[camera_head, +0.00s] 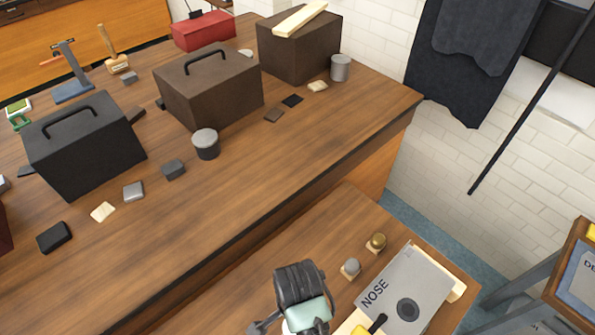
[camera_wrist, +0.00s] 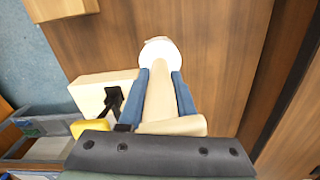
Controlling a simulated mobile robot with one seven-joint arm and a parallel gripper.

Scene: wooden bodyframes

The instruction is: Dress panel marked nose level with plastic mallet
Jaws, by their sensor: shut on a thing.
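The grey panel marked NOSE (camera_head: 398,287) lies flat on cream wooden supports (camera_head: 457,283) on the near bench. It bears a dark round disc (camera_head: 407,309). My gripper (camera_wrist: 160,75) is left of the panel in the head view, apart from it. Its blue fingers are shut on a pale wooden handle (camera_wrist: 159,100) with a white round head (camera_wrist: 161,52) at its far end, seemingly the plastic mallet. In the head view, my gripper (camera_head: 306,318) hides most of it. I cannot tell whether the white head touches the bench.
A yellow-and-black tool (camera_head: 372,327), also in the wrist view (camera_wrist: 92,128), is by a cream block (camera_wrist: 97,90). Two small round-topped pieces (camera_head: 351,267) (camera_head: 377,242) stand behind the panel. The far bench holds toolboxes (camera_head: 209,87) and cans (camera_head: 206,143). The near bench's left part (camera_head: 215,290) is clear.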

